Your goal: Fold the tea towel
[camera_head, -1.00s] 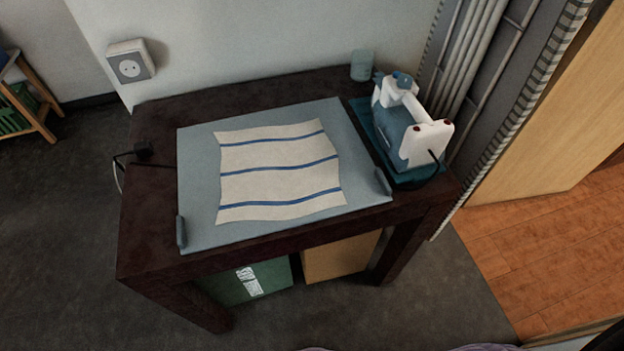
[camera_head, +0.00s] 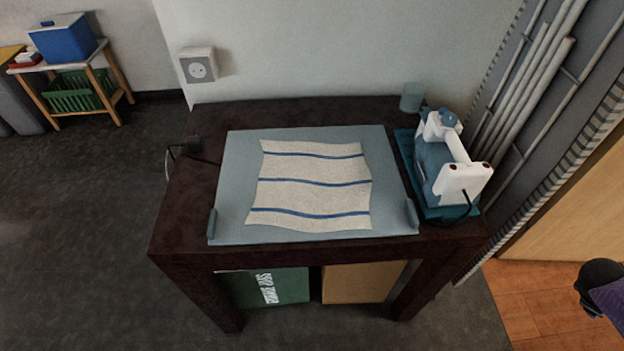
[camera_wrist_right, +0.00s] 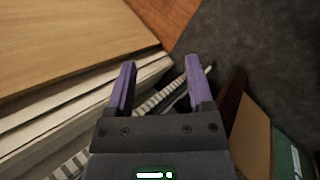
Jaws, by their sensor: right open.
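The tea towel (camera_head: 312,168), cream with blue stripes, lies spread out flat with slightly wavy edges on a grey-blue board (camera_head: 235,185) on the dark table (camera_head: 190,210). No gripper touches it. In the right wrist view my right gripper (camera_wrist_right: 165,80) is open, its two purple fingers apart with nothing held between them. It points down past the folded panels beside the table, away from the towel. In the head view only a dark and purple part of my right arm shows at the right edge. My left gripper is not in view.
A white and blue iron-like appliance (camera_head: 447,165) stands on a teal base at the table's right, with a small cup (camera_head: 412,97) behind it. Two raised blocks sit at the board's front corners. Boxes (camera_head: 360,282) stand under the table.

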